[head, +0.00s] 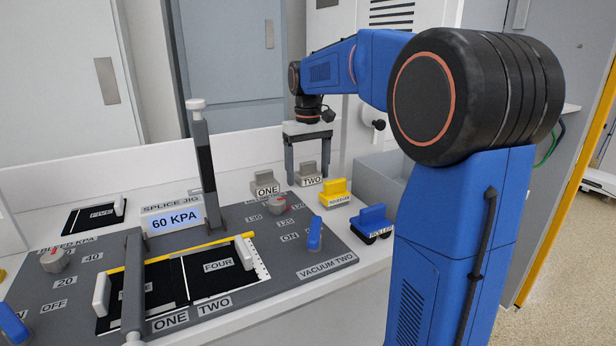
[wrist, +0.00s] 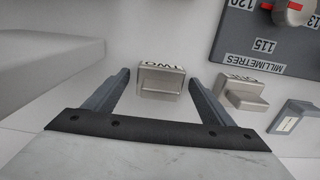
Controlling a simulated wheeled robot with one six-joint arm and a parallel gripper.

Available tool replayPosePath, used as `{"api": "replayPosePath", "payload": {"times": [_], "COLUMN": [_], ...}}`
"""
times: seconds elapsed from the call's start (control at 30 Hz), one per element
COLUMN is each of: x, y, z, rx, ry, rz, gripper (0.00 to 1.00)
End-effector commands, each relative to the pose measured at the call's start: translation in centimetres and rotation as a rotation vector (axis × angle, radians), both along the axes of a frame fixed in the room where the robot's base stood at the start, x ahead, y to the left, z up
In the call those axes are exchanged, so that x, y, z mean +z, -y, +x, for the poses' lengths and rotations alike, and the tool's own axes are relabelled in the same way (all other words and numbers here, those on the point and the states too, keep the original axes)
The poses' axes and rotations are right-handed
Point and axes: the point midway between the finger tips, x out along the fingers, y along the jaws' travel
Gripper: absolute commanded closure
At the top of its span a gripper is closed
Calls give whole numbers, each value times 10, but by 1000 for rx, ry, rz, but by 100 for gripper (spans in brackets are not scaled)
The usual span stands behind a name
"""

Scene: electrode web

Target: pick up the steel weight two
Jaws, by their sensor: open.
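The steel weight two (head: 309,174) is a small grey block with a raised grip and a "TWO" label. It stands on the white bench at the back, right of the steel weight one (head: 265,184). My gripper (head: 309,176) is open and points down over weight two, with one finger on each side of it. In the wrist view, weight two (wrist: 161,80) appears between the fingertips of my gripper (wrist: 160,80), with clear gaps on both sides. I cannot tell how far above the bench the fingertips are. Weight one (wrist: 243,92) is just outside the right finger in that view.
A yellow squeegee block (head: 335,192) and a blue roller (head: 372,222) stand to the right on the bench. The grey splice jig (head: 300,255), with knobs and a tall post, fills the front. A grey bin (head: 378,176) is right of the weights.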

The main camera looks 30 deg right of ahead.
Motion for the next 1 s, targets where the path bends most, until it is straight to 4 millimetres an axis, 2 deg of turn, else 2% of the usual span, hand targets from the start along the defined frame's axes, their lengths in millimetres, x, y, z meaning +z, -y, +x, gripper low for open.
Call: {"api": "replayPosePath", "payload": {"times": [0.13, 0.17, 0.3, 0.4, 0.63, 0.73, 1.0], "x": [0, 0, 0, 1, 2, 9, 52], "y": [0, 0, 0, 0, 0, 0, 0], "z": [0, 0, 0, 0, 0, 0, 1], "rx": [0, 0, 0, 0, 0, 0, 0], "ry": [0, 0, 0, 1, 1, 2, 4], "rz": [0, 0, 0, 0, 0, 0, -1], "gripper": [23, 28, 62, 82, 82, 82, 82]}}
